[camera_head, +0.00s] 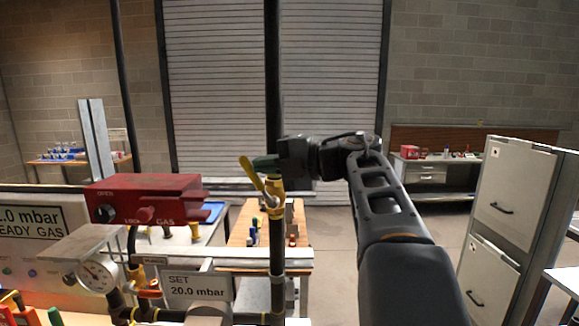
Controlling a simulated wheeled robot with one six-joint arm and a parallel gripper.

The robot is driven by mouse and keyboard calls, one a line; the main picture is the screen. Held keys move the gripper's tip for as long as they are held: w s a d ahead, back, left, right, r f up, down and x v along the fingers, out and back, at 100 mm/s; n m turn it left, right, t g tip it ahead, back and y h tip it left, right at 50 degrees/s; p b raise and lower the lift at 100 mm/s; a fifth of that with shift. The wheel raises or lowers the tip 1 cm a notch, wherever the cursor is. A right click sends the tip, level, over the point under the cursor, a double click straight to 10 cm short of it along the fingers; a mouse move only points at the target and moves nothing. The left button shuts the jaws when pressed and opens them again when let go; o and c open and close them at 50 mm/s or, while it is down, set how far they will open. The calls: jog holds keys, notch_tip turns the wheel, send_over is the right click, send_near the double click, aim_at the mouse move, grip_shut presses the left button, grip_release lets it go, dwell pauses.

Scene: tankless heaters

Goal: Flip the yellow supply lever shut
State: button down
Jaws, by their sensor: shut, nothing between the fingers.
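The yellow supply lever (250,173) sits on a brass valve (274,195) on a dark vertical pipe. The lever tilts up and to the left from the valve. I cannot tell whether the fingertips touch the lever. The fingertips and gripper body cover part of the pipe above the valve.
A red gas unit (150,196), a pressure gauge (97,276) and a "SET 20.0 mbar" sign (197,289) stand to the left. An orange-handled valve (148,291) is below. A grey cabinet (508,220) stands at right. Open floor lies between.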

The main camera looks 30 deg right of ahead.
jog(key=shift+w+a+f+b, duration=0.2)
jog(key=shift+w+a, duration=0.1)
jog(key=shift+a, duration=0.25)
jog(key=shift+w+a+f+b, duration=0.15)
jog(key=shift+w+a, duration=0.1)
jog(key=shift+a, duration=0.25)
jog(key=shift+w+a+f, duration=0.55)
jog(key=shift+a+f, duration=0.1)
jog(key=shift+a, duration=0.25)
jog(key=shift+r, duration=0.1)
jog(key=s+d+r+p, duration=0.1)
jog(key=s+d+r, duration=0.1)
jog(key=r, duration=0.3)
jog(key=s+d+r+p, duration=0.1)
jog(key=s+d+r, duration=0.1)
jog(key=s+r, duration=0.2)
notch_tip(320, 180, up, 2)
jog(key=shift+s+r, duration=0.2)
jog(key=shift+r, duration=0.05)
